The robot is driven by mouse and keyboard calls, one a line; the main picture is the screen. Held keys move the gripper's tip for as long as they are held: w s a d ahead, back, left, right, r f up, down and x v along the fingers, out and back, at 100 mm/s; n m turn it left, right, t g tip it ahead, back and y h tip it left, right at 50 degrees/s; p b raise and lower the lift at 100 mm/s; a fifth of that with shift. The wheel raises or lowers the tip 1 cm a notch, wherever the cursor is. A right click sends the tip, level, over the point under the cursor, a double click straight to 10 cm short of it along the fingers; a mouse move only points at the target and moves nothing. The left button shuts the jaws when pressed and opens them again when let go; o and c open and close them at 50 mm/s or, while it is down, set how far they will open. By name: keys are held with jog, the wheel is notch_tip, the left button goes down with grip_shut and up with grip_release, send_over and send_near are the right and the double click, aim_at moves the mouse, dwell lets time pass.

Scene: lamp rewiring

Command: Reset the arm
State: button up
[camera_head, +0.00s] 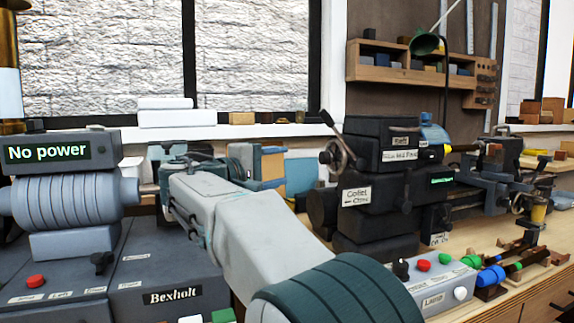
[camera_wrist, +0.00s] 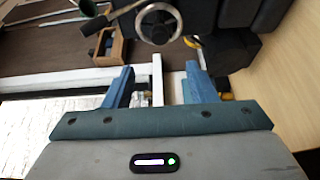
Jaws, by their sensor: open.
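My gripper (camera_wrist: 160,88) shows in the wrist view with its two blue fingers spread apart and nothing held between them. In the head view my arm reaches from the bottom middle up to the left, and its far end (camera_head: 180,160) is near the window sill, where the fingers are hard to make out. In the wrist view a dark machine with a round metal handwheel (camera_wrist: 158,24) lies beyond the fingertips, apart from them.
A grey Bexholt machine (camera_head: 170,275) with a "No power" display (camera_head: 48,151) stands at left. A dark lathe-like machine (camera_head: 375,190) stands right of my arm. A lamp control box (camera_head: 435,285) with coloured buttons is at front right. A wooden shelf (camera_head: 415,77) hangs behind.

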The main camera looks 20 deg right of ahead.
dwell(0.4)
jog(key=s+d+f+g+y+p, duration=0.3)
jog(key=s+d+f+y+p, duration=0.1)
jog(key=s+f+y+p, duration=0.55)
jog(key=s+a+f+m+y+p, duration=0.2)
jog(key=s+p, duration=0.4)
jog(key=s, duration=0.3)
jog(key=s+a+f+m+g+y+p, duration=0.1)
jog(key=s+a+f+m+y+p, duration=0.1)
jog(key=s+a+y+p, duration=0.3)
jog(key=s+a+m+p, duration=0.1)
jog(key=s+a, duration=0.1)
jog(key=s, duration=0.2)
jog(key=shift+f+g+p, duration=0.15)
jog(key=shift+g+p, duration=0.15)
jog(key=shift+p, duration=0.1)
